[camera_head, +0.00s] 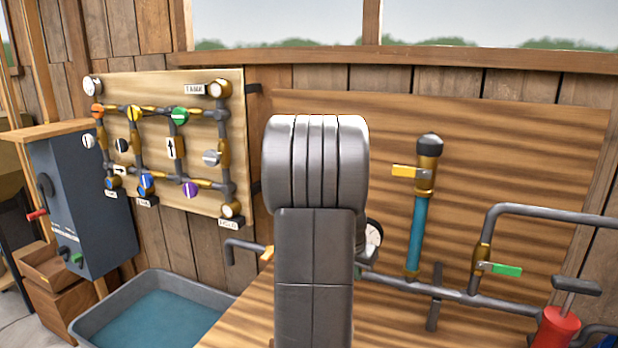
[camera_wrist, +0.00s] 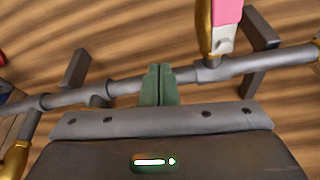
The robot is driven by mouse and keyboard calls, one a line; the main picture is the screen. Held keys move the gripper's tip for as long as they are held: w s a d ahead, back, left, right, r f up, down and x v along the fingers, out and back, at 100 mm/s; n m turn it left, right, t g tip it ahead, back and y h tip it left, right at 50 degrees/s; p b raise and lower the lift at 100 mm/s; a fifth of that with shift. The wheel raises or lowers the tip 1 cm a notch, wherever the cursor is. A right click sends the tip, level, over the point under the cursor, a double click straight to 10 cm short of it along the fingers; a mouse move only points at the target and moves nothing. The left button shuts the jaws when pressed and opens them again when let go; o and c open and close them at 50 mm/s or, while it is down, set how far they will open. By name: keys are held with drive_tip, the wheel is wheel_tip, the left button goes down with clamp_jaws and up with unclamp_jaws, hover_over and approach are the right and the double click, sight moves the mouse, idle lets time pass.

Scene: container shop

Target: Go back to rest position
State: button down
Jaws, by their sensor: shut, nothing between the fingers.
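My gripper (camera_wrist: 159,70) shows in the wrist view as two green fingers pressed together with nothing between them. The fingertips appear in front of a grey pipe (camera_wrist: 120,87) that runs across the wooden panel; whether they touch it I cannot tell. In the head view my grey arm stands upright in the middle and hides the gripper and part of the panel behind it.
A wooden panel (camera_head: 330,107) carries a blue tube (camera_head: 416,235) with a yellow lever (camera_head: 404,171), a green-handled valve (camera_head: 506,270) and a red pump (camera_head: 556,330). Left are a valve board (camera_head: 150,85), a blue-grey cabinet (camera_head: 75,195) and a water basin (camera_head: 87,328).

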drive_tip(key=shift+w+d+n+y+p, duration=0.1)
drive_tip(key=shift+w+n+y+p, duration=0.2)
drive_tip(key=shift+w+n+p, duration=0.45)
drive_tip(key=shift+s+n, duration=0.25)
